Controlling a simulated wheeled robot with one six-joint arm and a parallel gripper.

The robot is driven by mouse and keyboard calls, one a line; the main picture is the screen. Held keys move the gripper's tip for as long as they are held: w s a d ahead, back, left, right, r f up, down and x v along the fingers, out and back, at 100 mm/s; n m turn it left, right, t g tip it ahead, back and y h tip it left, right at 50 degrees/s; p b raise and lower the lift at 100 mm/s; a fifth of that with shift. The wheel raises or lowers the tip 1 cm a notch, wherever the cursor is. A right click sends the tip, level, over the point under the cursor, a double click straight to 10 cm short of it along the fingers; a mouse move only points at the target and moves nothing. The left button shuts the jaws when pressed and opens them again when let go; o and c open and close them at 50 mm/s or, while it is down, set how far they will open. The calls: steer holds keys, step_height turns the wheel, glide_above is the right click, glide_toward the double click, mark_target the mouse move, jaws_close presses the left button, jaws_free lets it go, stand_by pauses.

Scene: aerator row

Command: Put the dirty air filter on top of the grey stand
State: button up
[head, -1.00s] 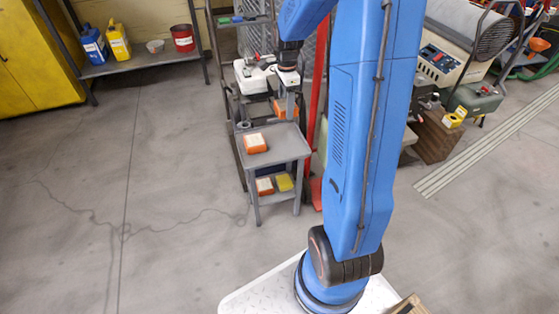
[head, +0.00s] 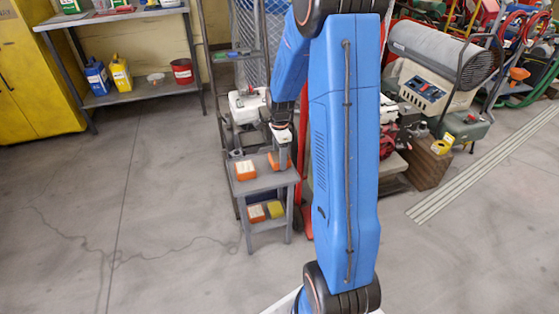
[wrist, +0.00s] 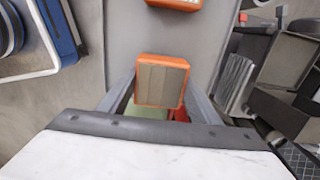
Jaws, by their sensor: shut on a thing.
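My gripper (head: 281,148) is shut on an orange-framed air filter (wrist: 160,82) with a grey-brown pleated face. In the head view, the held filter (head: 281,160) shows at the right rear part of the top of the grey stand (head: 262,184). In the wrist view, the filter sits between both fingers, with the grey stand top (wrist: 125,30) behind it. I cannot tell whether it touches the top. A second orange filter (head: 245,170) with a pale label lies on the stand's top at left; its edge shows in the wrist view (wrist: 175,3).
The stand's lower shelf holds an orange box (head: 256,213) and a yellow box (head: 276,209). A cart with a white machine (head: 246,106) stands close behind. A red upright (head: 304,190) is right of the stand. The floor at left is clear.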

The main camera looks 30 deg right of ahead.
steer(key=shift+f, duration=0.75)
steer(key=o, duration=1)
steer(key=shift+f, duration=0.15)
steer(key=shift+o, duration=0.2)
